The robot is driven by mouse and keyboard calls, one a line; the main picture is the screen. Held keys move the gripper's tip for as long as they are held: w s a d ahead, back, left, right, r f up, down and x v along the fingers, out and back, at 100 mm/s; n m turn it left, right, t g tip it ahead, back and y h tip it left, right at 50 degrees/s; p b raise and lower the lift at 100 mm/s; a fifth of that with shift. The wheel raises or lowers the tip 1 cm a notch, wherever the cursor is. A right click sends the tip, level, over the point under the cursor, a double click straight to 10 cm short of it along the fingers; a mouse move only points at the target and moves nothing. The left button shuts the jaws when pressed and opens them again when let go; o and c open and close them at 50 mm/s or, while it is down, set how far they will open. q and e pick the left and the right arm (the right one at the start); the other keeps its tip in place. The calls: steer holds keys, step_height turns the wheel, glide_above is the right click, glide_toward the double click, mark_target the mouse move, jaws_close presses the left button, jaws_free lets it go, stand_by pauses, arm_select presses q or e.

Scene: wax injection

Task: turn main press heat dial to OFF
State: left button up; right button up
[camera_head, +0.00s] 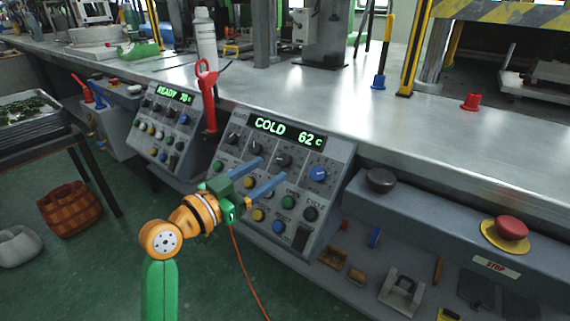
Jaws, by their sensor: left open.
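The nearer sloped grey control panel (341,152) has a green-lit display (286,133) reading "COLD 62 c". Below the display is a row of dials, with a dark dial (283,159) near the middle and a blue dial (318,173) at the right. I cannot read which one is the heat dial. My left gripper (273,169) is open, its two blue fingers pointing at the panel. In the picture its tips lie just below the dark dial; contact cannot be told. The fingers cover part of the panel. My right gripper is not in view.
A second panel (160,122) at left reads "READY". A red lever (208,95) stands between the panels. At right are a dark round knob (380,180) and a red stop button (511,228). Small parts lie on the lower shelf. The metal bench top (350,100) is mostly clear.

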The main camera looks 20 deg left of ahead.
mark_target(282, 162)
arm_select(q)
steer(key=x, duration=0.4)
steer(key=shift+w, duration=0.2)
steer(key=shift+f, duration=0.1)
jaws_close()
steer(key=n+y+p, duration=0.1)
steer(key=p, duration=0.1)
steer(key=n+y+p, duration=0.1)
steer(key=n+p, duration=0.1)
steer(key=n+t+y+p, duration=0.1)
steer(key=n+p, duration=0.1)
steer(key=shift+s+d+r+y+p, duration=0.15)
steer(key=shift+d+r+y+p, duration=0.15)
steer(key=shift+r, duration=0.1)
steer(key=shift+f+n+y, duration=0.25)
steer(key=shift+n+y, duration=0.05)
steer(key=shift+n, duration=0.1)
steer(key=shift+f, duration=0.1)
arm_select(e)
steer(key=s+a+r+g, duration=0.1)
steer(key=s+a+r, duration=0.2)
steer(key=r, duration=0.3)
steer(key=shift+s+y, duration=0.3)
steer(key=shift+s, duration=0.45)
arm_select(q)
jaws_free()
